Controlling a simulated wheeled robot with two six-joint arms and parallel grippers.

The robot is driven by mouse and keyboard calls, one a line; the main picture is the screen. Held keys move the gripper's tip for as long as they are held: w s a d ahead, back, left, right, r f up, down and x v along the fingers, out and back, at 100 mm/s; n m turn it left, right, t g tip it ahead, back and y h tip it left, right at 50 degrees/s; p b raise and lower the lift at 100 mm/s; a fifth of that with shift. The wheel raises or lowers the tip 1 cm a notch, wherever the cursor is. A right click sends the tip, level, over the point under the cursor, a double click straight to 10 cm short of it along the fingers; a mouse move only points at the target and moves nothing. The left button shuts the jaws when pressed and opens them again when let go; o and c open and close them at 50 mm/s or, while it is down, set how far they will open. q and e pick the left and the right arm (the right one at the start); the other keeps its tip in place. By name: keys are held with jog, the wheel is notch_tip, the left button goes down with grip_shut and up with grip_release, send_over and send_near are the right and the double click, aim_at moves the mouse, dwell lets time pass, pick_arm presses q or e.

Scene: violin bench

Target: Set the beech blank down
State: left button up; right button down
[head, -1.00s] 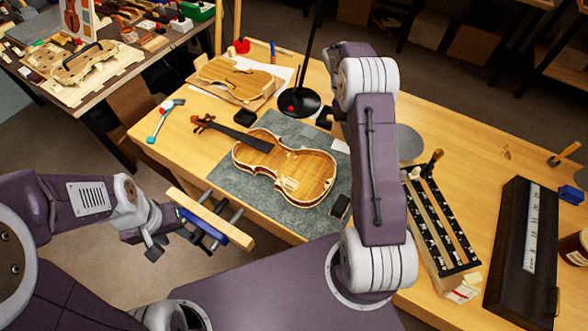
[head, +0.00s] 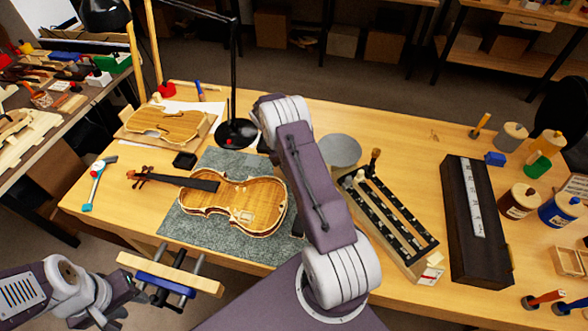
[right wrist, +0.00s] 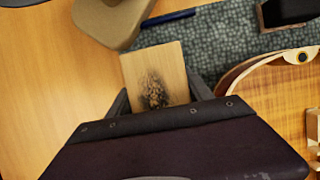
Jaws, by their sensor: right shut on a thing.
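The beech blank (right wrist: 157,78) is a pale wooden block with a dark smudge on its face. It shows in the right wrist view between the two dark fingers of my right gripper (right wrist: 160,98), which is shut on it. I cannot tell whether the blank touches the bench. In the head view my right arm hides the blank and this gripper. My left gripper (head: 138,286) is shut on a clamp-like tool (head: 170,273) with a pale wooden bar, a blue bar and grey rods. It holds the tool off the bench's front edge.
A violin (head: 236,203) lies on a grey-green mat (head: 190,228) on the bench (head: 423,140). A lamp stand (head: 236,133), a black-slatted rack (head: 392,215) and a long dark case (head: 474,222) stand around. Bare bench shows left of the blank in the right wrist view.

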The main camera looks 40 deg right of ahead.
jog(key=shift+c, duration=2.1)
grip_release()
jog(key=shift+f, duration=0.1)
jog(key=v, duration=1.2)
jog(key=shift+a, duration=0.1)
jog(key=s+a+r+m+t+y, duration=0.1)
jog(key=s+a+m, duration=0.1)
jog(key=a, duration=0.3)
jog(key=s+a+r+m+t, duration=0.1)
jog(key=s+a+r, duration=0.15)
jog(key=a, duration=0.25)
jog(key=s+a+f+m+t+y, duration=0.1)
jog(key=s+a+m, duration=0.1)
jog(key=s+a, duration=0.2)
jog(key=s+a+m+t+y, duration=0.1)
jog(key=s+a+m, duration=0.2)
jog(key=s, duration=0.8)
jog(key=shift+a+f+t, duration=0.3)
jog(key=shift+a+f, duration=0.05)
jog(key=shift+f, duration=0.05)
